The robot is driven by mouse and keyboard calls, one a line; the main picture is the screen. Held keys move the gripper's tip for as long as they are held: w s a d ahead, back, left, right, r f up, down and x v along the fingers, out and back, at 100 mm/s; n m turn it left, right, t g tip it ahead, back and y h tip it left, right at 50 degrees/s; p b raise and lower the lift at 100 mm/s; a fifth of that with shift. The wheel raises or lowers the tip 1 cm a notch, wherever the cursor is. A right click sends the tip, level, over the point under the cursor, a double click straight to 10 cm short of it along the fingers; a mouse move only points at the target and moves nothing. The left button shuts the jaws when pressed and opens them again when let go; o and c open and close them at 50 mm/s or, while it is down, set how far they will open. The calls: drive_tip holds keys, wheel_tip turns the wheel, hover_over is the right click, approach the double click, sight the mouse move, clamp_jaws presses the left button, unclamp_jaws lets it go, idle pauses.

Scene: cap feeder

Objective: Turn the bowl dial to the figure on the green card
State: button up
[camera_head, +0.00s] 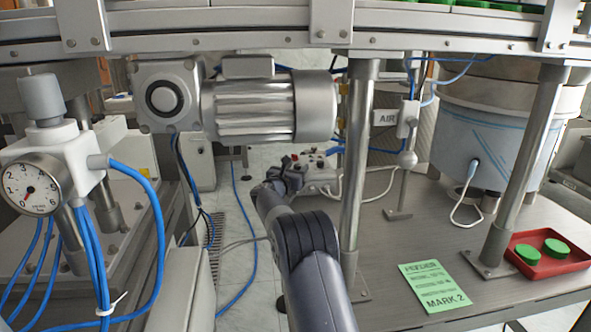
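The green card (434,287) lies flat on the grey table at the lower right, and its bottom line reads MARK 2. My gripper (294,164) is in the middle, at the far end of my dark arm, pointing away from the camera. It is small and dark, so I cannot tell whether its fingers are open. A pale control box (320,177) with small knobs and a red spot sits just right of my gripper, partly hidden by it. I cannot make out the bowl dial or its setting. The big round metal bowl unit (470,135) stands at the right.
A steel post (356,185) stands close right of my arm. A motor (250,105) and the conveyor rail (240,35) hang above. A pressure gauge (32,184) with blue hoses is at left. A red tray (549,263) holds two green caps. An AIR tag (385,118) hangs behind.

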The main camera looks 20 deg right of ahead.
drive_tip(key=c, duration=0.9)
drive_tip(key=shift+f+b, duration=0.1)
drive_tip(key=shift+b, duration=0.2)
drive_tip(key=shift+d+b, duration=0.1)
drive_tip(key=shift+b, duration=0.4)
drive_tip(key=shift+f+n+t+y+b, duration=0.15)
drive_tip(key=shift+n+t+y+b, duration=0.2)
drive_tip(key=shift+b, duration=0.25)
drive_tip(key=shift+s+n+t+y+b, duration=0.1)
drive_tip(key=shift+n+t+y+b, duration=0.4)
drive_tip(key=shift+b, duration=0.65)
drive_tip(key=shift+d+n+t+y+b, duration=0.1)
drive_tip(key=shift+n+t+y+b, duration=0.2)
drive_tip(key=shift+y+b, duration=0.5)
drive_tip(key=shift+r+n+t+y+b, duration=0.25)
drive_tip(key=shift+n+y+b, duration=0.15)
drive_tip(key=shift+b, duration=0.25)
